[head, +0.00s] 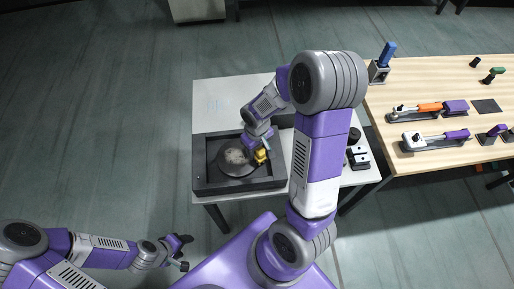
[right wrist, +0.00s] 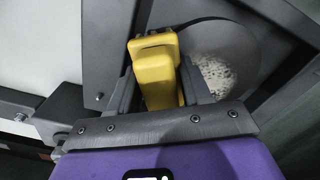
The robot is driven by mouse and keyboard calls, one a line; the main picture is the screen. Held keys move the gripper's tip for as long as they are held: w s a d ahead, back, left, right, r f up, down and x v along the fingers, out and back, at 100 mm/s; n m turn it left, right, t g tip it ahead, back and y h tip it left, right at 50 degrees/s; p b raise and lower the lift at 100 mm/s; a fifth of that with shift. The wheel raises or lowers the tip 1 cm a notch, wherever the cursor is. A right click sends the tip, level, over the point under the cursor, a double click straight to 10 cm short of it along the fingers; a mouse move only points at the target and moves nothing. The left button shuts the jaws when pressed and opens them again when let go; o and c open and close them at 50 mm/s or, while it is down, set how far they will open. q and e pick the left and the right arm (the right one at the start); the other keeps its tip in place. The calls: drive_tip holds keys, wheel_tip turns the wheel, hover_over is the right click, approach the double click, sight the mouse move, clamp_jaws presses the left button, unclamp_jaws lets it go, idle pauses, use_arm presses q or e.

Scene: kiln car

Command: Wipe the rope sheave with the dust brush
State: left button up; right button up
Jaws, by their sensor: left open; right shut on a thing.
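The rope sheave (head: 233,157) is a dark grey disc lying in a black square tray (head: 203,182) on the white table. A pale, speckled dusty patch shows on it, and the sheave also appears in the right wrist view (right wrist: 240,40). My right gripper (head: 261,151) is shut on the yellow dust brush (right wrist: 155,72) at the right side of the sheave. The brush's bristles are hidden, so I cannot tell whether they touch the disc. My left gripper (head: 183,252) is open and empty, low at the left, away from the table.
A wooden table (head: 420,85) at the right holds orange and purple clamp-like tools (head: 430,107) and a blue-handled item (head: 386,54). Small black parts (head: 357,155) stand on the white table (head: 215,100) right of the tray. Open floor lies to the left.

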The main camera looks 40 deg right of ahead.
drive_tip(key=shift+f, duration=0.15)
drive_tip(key=shift+w+a, duration=0.5)
drive_tip(key=shift+a, duration=0.3)
drive_tip(key=shift+w+a+b, duration=0.2)
drive_tip(key=shift+w+a, duration=0.15)
drive_tip(key=shift+a, duration=0.25)
drive_tip(key=shift+w+a+b, duration=0.15)
drive_tip(key=shift+w+a, duration=0.2)
drive_tip(key=shift+a, duration=0.2)
drive_tip(key=shift+w+a, duration=0.6)
drive_tip(key=shift+a, duration=0.35)
drive_tip(key=shift+w+a, duration=0.55)
drive_tip(key=shift+a, duration=0.4)
drive_tip(key=shift+w+a+b, duration=0.1)
drive_tip(key=shift+w+a, duration=0.3)
drive_tip(key=shift+a, duration=0.25)
drive_tip(key=shift+w+a+b, duration=0.15)
drive_tip(key=shift+w+a, duration=0.2)
drive_tip(key=shift+a, duration=0.3)
drive_tip(key=shift+w+a+b, duration=0.1)
drive_tip(key=shift+w+a, duration=0.3)
drive_tip(key=shift+a, duration=0.25)
